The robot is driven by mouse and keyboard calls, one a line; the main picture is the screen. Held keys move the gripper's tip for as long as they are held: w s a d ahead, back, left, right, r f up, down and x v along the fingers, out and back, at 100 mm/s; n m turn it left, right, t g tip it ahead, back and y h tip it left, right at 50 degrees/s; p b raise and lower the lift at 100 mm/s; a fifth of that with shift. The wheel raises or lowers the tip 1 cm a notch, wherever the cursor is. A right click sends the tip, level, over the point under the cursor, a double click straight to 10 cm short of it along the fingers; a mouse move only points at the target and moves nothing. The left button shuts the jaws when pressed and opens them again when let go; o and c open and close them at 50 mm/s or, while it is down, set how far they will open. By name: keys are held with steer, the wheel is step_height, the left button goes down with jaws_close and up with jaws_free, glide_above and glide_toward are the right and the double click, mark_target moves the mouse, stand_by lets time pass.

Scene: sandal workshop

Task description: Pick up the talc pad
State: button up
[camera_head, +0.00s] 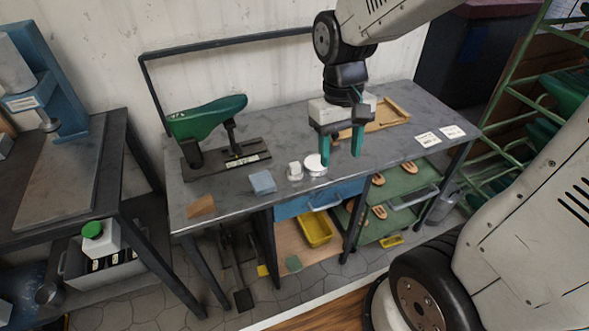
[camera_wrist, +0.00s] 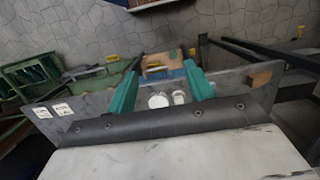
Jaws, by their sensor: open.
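A round white piece (camera_head: 314,168), which looks like the talc pad, lies on the grey workbench (camera_head: 345,185); I cannot be sure of its identity. A smaller white piece (camera_head: 295,172) stands just left of it. My gripper (camera_head: 341,158) is open and empty above the bench, its teal fingers pointing down. In the head view its left finger overlaps the right edge of the round piece. In the wrist view the round piece (camera_wrist: 158,101) and the small white piece (camera_wrist: 179,97) show between the fingers (camera_wrist: 161,72), apart from them.
A blue-grey block (camera_head: 262,182) and a tan wedge (camera_head: 201,206) lie left along the front edge. A green shoe form on a stand (camera_head: 207,119) is at the back left. A wooden tray (camera_head: 388,115) lies behind my gripper. White cards (camera_head: 428,140) lie at the right.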

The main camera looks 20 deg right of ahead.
steer(key=w+f+t, duration=0.1)
steer(key=w+f, duration=1.2)
steer(key=t, duration=0.2)
glide_above(295, 165)
step_height(295, 165, down, 8)
steer(key=shift+w+f, duration=0.1)
steer(key=c, duration=1.1)
steer(key=shift+c, duration=0.2)
